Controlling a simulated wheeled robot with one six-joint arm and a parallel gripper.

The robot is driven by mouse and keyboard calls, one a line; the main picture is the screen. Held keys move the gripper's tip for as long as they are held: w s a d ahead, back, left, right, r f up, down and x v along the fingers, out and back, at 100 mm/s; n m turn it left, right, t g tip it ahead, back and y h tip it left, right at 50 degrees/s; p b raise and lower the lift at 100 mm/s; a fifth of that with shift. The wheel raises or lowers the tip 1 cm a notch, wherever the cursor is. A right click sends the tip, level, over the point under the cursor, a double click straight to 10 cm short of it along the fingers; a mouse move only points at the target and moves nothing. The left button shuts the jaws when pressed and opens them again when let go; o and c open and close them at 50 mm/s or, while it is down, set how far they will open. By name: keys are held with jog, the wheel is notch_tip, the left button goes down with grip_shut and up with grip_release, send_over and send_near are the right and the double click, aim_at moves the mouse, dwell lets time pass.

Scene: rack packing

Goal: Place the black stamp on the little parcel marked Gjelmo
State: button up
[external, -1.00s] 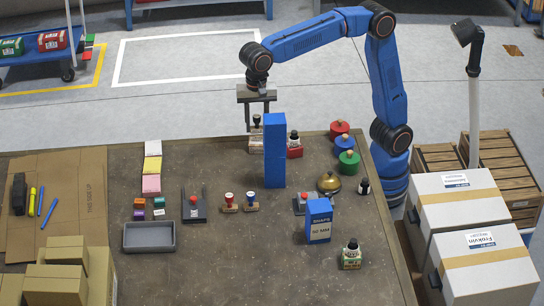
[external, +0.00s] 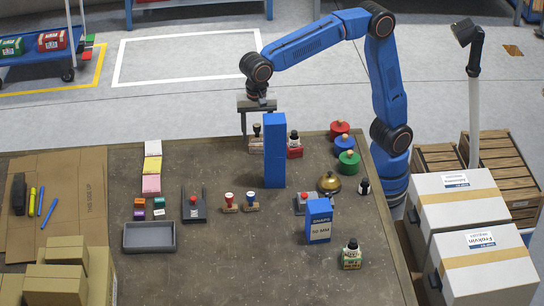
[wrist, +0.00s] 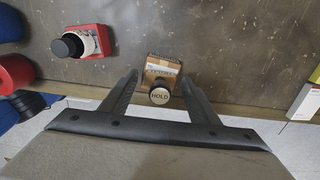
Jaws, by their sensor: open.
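The black stamp (external: 256,130) stands upright near the table's far edge, left of a tall blue block. In the wrist view its round black top (wrist: 159,96) reads HOLD, above a brown, wood-like block (wrist: 165,68) with small print that I cannot read. My gripper (external: 256,122) is above the stamp, pointing down. In the wrist view its open fingers (wrist: 160,80) lie either side of the stamp, with gaps and no visible contact. I cannot make out a little parcel marked Gjelmo in either view.
The tall blue block (external: 274,150) stands close in front of the stamp. The table's middle front is clear.

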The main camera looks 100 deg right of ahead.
aim_at(258, 124)
jog(key=shift+r, duration=0.1)
notch_tip(258, 124, up, 12)
jog(key=shift+r, duration=0.1)
jog(key=shift+s+d, duration=0.15)
jog(key=shift+d, duration=0.15)
jog(key=s+d+f+n+t, duration=0.1)
jog(key=s+d+f+n, duration=0.3)
jog(key=s+d, duration=0.45)
jog(key=s+d+f+n+t, duration=0.1)
jog(key=s+d+f+n, duration=0.1)
jog(key=s+d+n, duration=0.5)
jog(key=s+d+f+n+t, duration=0.1)
jog(key=s+d+f+n, duration=0.2)
jog(key=s+d+f, duration=0.3)
jog(key=s+d+f+n+t, duration=0.1)
jog(key=s+d+f+n, duration=0.3)
jog(key=s+f, duration=0.5)
jog(key=s+d, duration=0.2)
jog(key=s, duration=0.1)
jog(key=shift+s+f+t, duration=0.25)
jog(key=shift+s+t, duration=0.1)
jog(key=shift+t, duration=0.05)
